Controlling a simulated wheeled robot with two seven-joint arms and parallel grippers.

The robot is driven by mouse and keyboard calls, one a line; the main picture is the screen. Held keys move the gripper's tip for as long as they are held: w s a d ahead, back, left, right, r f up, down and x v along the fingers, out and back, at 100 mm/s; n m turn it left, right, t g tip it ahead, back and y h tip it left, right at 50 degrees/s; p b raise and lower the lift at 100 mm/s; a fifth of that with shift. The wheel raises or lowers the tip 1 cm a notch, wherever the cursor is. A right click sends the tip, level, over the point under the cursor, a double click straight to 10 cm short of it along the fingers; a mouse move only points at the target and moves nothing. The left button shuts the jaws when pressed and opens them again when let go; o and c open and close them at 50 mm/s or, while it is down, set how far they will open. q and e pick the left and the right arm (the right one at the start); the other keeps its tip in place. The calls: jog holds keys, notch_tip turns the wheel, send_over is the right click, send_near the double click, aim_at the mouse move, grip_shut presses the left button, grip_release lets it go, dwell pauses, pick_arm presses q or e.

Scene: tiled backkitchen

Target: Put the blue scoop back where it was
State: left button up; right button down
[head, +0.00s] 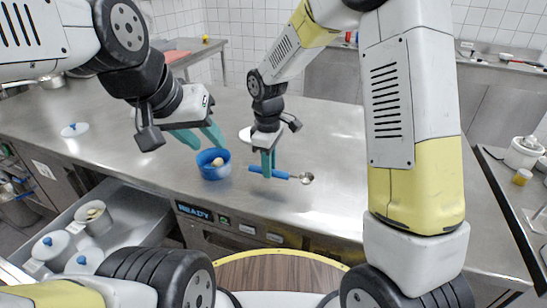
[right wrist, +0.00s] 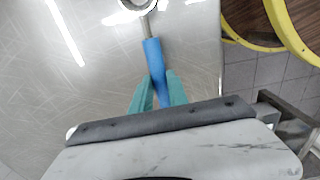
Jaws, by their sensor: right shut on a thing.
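The blue scoop (head: 284,176) has a blue handle and a small round metal bowl (head: 307,178). It is over the front part of the steel counter, its bowl pointing right; I cannot tell whether it touches the counter. My right gripper (head: 268,166) points down and is shut on the blue handle. In the right wrist view the handle (right wrist: 154,58) lies between the teal fingers of the gripper (right wrist: 157,92), with the metal bowl at the top edge, partly cut off. My left gripper (head: 200,138) is empty, its teal fingers apart, above and left of a blue bowl.
The blue bowl (head: 212,173) on the counter (head: 330,140) holds a small pale yellowish thing. An open drawer (head: 135,222) below holds pots and lids.

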aim_at(272, 178)
jog(key=shift+w+d+f, duration=0.1)
jog(key=shift+w+d, duration=0.1)
jog(key=shift+w, duration=0.6)
jog(key=shift+w+d+f, duration=0.1)
jog(key=shift+w+d, duration=0.05)
jog(key=shift+w, duration=0.6)
jog(key=shift+s+f, duration=0.1)
jog(key=shift+f, duration=1.6)
jog(key=c, duration=1.3)
grip_release()
jog(key=shift+r, duration=0.1)
